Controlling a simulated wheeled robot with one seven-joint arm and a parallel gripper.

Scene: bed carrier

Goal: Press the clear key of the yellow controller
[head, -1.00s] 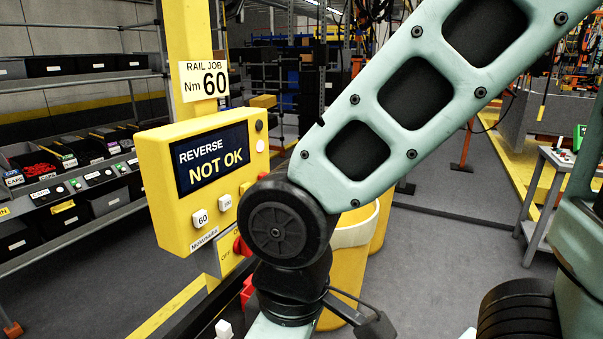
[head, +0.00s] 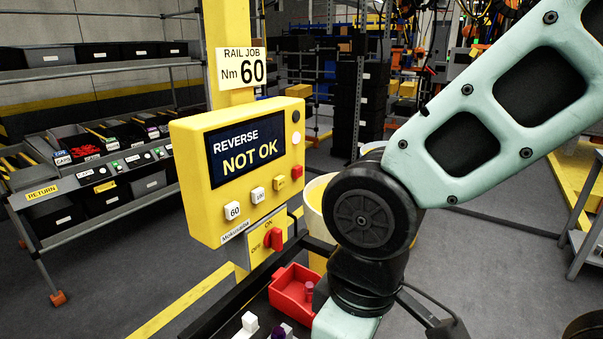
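The yellow controller (head: 190,190) stands on a yellow post left of my arm, its screen (head: 246,150) reading "REVERSE NOT OK". Below the screen are a white "60" key (head: 233,211), a white "100" key (head: 258,195) and a yellow key (head: 281,183) with lettering too small to read. Along the right edge are a black button (head: 296,116), a white one (head: 296,138) and a red one (head: 297,171). I cannot read which is the clear key. My arm's elbow is right of the controller, apart from it in the picture. My gripper is out of view below the frame.
A red on/off switch (head: 273,239) sits under the controller. Below it are a red bin (head: 292,297) and a small white block (head: 249,322) by a dark rail. A rack with black bins (head: 120,200) stands at left. Grey floor lies between rack and post.

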